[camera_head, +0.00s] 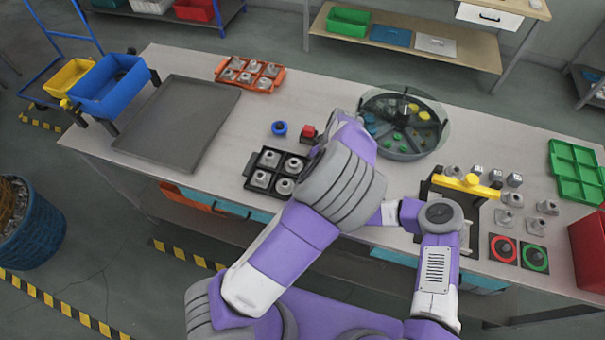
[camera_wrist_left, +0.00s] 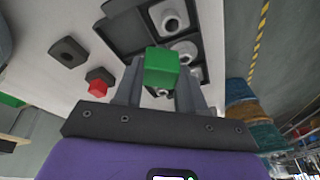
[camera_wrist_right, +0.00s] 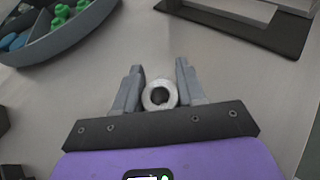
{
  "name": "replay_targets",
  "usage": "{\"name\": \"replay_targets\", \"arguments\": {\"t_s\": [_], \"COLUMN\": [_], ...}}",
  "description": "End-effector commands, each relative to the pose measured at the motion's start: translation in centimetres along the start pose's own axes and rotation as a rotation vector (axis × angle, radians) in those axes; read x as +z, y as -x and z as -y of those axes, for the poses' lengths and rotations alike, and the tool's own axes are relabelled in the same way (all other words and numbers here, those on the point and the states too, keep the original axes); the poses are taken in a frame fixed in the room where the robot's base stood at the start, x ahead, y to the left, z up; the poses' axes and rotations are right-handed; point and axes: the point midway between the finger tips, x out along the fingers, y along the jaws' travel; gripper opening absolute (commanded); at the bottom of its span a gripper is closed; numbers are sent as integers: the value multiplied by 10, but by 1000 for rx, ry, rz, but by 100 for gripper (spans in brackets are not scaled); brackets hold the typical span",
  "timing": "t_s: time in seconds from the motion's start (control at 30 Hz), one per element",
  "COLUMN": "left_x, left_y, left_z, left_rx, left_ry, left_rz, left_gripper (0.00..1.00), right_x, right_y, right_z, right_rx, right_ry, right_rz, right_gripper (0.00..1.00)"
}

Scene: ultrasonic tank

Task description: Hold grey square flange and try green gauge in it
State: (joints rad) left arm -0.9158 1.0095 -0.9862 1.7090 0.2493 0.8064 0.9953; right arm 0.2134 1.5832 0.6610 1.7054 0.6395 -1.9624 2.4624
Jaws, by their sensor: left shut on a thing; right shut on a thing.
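In the left wrist view my left gripper (camera_wrist_left: 160,72) is shut on the green gauge (camera_wrist_left: 161,60), a green block between its fingers, above a black tray (camera_wrist_left: 123,32) of grey flanges. In the right wrist view my right gripper (camera_wrist_right: 158,78) is shut on the grey flange (camera_wrist_right: 148,98). Its round collar and hole show; its square base cannot be made out. The gauge and flange are apart, each in its own gripper. In the head view my left arm covers both held parts and most of the right gripper.
A round divided tray (camera_head: 440,118) stands behind my arms. A yellow-topped stand (camera_head: 466,184), loose grey parts and a green tray (camera_head: 577,170) are at right. A flat grey tray (camera_head: 180,125) lies left.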

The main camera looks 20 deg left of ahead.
Motion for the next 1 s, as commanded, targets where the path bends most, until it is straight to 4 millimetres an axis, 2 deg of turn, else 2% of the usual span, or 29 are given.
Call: {"name": "replay_targets", "arguments": {"t_s": [0.03, 0.27, 0.5, 0.8, 1.0], "left_x": [3, 29, 72, 131, 150], "left_y": [2, 15, 28, 38, 40], "left_z": [-12, -55, -92, -117, -121], "left_rx": [-15, -91, -166, -242, -266], "left_ry": [79, 470, 856, 1241, 1358], "left_rz": [3, 37, 58, 70, 72], "left_gripper": [9, 9, 9, 9, 9], "right_x": [-4, -5, -5, -6, -6], "right_y": [0, 0, 0, 0, 0], "right_z": [1, 1, 2, 2, 2], "right_rx": [0, 0, -1, -1, -1], "right_ry": [6, 7, 8, 9, 9], "right_rz": [-10, -11, -11, -12, -13], "right_gripper": [5, 5, 5, 5, 5]}}
